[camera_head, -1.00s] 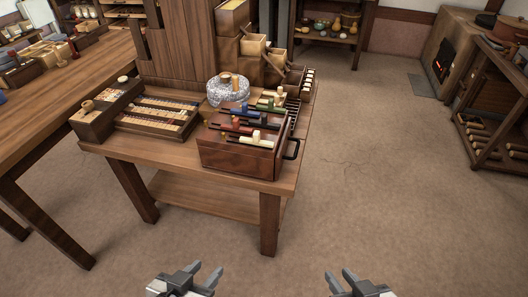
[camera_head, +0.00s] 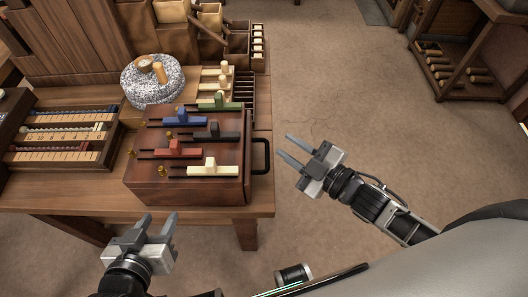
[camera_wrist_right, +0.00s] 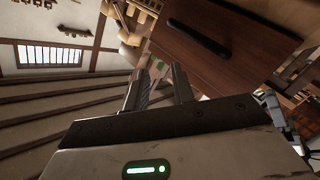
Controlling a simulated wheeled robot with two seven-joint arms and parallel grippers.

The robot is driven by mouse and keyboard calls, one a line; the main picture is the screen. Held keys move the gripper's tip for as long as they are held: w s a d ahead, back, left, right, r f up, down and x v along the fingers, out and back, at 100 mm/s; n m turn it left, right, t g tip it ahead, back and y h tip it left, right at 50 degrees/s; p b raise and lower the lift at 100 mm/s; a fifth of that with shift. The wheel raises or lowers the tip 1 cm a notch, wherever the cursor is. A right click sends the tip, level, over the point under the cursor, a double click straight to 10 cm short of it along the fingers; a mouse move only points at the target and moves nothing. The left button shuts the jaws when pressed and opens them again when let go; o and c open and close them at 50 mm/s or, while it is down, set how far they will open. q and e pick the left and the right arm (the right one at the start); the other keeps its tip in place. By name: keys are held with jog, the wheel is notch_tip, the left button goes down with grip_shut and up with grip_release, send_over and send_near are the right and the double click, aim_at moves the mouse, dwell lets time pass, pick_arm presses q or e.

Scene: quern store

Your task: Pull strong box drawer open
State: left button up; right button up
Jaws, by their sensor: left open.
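The strong box (camera_head: 150,190) is a reddish-brown wooden box on the table, with coloured sliders on its lid. Its drawer has a black bar handle (camera_head: 266,157) on the right side, and the drawer looks closed. My right gripper (camera_head: 284,147) is open and empty, just right of the handle, fingers pointing toward it and apart from it. In the right wrist view, the dark handle (camera_wrist_right: 197,38) lies on the brown drawer front (camera_wrist_right: 235,55), beyond the open fingers (camera_wrist_right: 162,82). My left gripper (camera_head: 158,220) is open and empty in front of the table's near edge.
A speckled stone quern (camera_head: 152,85) stands behind the box. A tray with counting rows (camera_head: 62,138) is to its left, and a rack with pale pegs (camera_head: 222,85) behind right. The floor (camera_head: 340,100) right of the table is clear.

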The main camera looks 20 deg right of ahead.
jog(key=d+f+n+g+y+b, duration=0.2)
jog(key=d+n+g+y, duration=0.3)
jog(key=n, duration=0.6)
jog(key=n+g+y+b, duration=0.2)
jog(key=n+g, duration=0.4)
jog(key=n, duration=0.2)
send_near(267, 157)
jog(key=x, duration=1)
jog(key=shift+f+p, duration=0.25)
jog(key=shift+p, duration=0.15)
